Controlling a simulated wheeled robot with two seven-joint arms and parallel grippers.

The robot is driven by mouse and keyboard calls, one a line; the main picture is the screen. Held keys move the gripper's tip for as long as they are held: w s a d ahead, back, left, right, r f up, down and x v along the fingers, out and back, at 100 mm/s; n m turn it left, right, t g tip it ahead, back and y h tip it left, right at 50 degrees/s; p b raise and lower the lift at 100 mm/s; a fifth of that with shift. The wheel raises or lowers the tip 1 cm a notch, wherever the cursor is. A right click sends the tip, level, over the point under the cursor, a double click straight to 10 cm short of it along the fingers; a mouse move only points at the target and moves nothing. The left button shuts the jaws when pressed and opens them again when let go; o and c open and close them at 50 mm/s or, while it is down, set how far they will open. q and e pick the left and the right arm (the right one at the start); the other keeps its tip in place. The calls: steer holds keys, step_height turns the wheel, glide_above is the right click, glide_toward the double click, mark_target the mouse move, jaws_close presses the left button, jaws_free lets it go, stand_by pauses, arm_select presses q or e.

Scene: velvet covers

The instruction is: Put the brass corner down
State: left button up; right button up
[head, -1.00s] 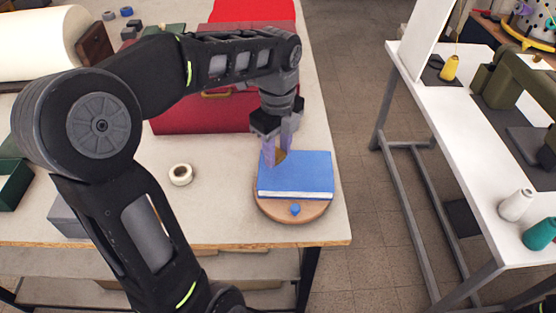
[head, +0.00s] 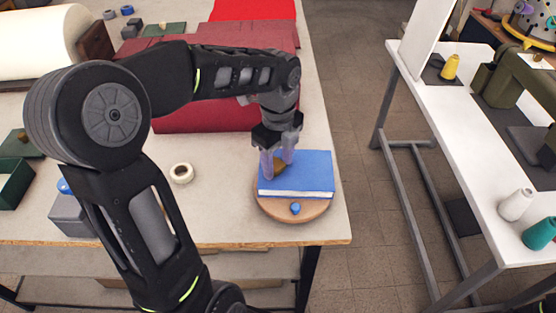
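The brass corner (head: 279,169) is a small brown-gold piece between the fingers of my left gripper (head: 277,164). The gripper points down at the upper left edge of a blue book (head: 300,173) and appears shut on the piece. The fingers hide part of it, and I cannot tell whether it touches the book cover. The book lies flat on a round wooden board (head: 283,211) near the table's right front corner. My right gripper is not in view.
A small blue knob (head: 295,208) sits on the board in front of the book. A grey block (head: 68,216) and green tray (head: 14,184) are at left. A white table (head: 480,130) stands across the aisle.

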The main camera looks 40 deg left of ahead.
mark_target(278, 165)
arm_select(q)
steer(key=shift+o, duration=0.7)
steer(key=shift+r, duration=0.25)
step_height(278, 165, up, 8)
steer(key=shift+r, duration=0.1)
step_height(278, 165, up, 4)
steer(key=shift+f+p, duration=0.1)
steer(key=shift+p, duration=0.8)
